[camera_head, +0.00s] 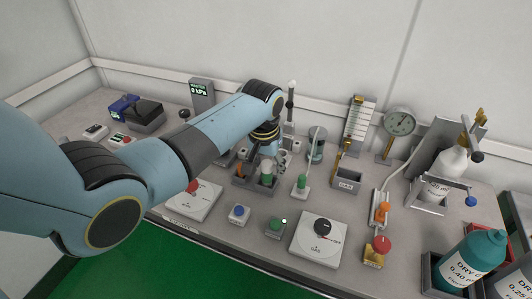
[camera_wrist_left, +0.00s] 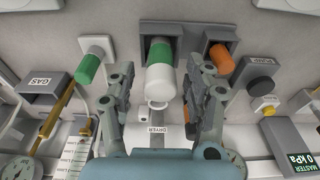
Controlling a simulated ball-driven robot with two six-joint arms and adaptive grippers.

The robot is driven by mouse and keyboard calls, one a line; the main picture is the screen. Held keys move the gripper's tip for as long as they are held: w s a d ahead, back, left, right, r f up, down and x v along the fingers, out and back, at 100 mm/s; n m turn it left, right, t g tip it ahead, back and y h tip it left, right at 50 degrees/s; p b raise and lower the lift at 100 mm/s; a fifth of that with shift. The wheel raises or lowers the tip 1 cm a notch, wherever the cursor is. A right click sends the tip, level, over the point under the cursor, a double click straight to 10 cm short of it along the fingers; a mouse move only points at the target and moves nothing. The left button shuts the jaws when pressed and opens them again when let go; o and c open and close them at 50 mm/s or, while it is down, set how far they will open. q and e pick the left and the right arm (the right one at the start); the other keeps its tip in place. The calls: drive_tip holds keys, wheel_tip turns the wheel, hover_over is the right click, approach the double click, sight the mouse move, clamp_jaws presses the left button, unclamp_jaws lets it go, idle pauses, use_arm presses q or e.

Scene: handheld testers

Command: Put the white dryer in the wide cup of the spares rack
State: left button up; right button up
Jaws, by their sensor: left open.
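The white dryer (camera_head: 267,167) has a green lower part and stands upright in a cup of the dark grey rack (camera_head: 241,181). In the left wrist view the dryer (camera_wrist_left: 159,78) shows a white body, a ring at its top end and its green part inside the larger cup. An orange piece (camera_wrist_left: 220,65) sits in the smaller cup beside it. My left gripper (camera_wrist_left: 160,103) is open, with one finger on each side of the dryer's upper end and gaps visible. In the head view my left gripper (camera_head: 273,158) is partly hidden by its wrist. The right gripper is out of view.
A green-bodied fitting (camera_head: 302,181) on a white base stands just right of the rack. A gas dial box (camera_head: 318,240), a blue button (camera_head: 239,212) and a green button (camera_head: 276,227) lie in front. A grey post (camera_head: 290,115) stands behind.

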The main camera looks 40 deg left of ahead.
use_arm(q)
wheel_tip(320, 180, up, 11)
drive_tip(key=s+p, duration=0.1)
drive_tip(key=shift+s+d, duration=0.2)
drive_tip(key=shift+s, duration=0.15)
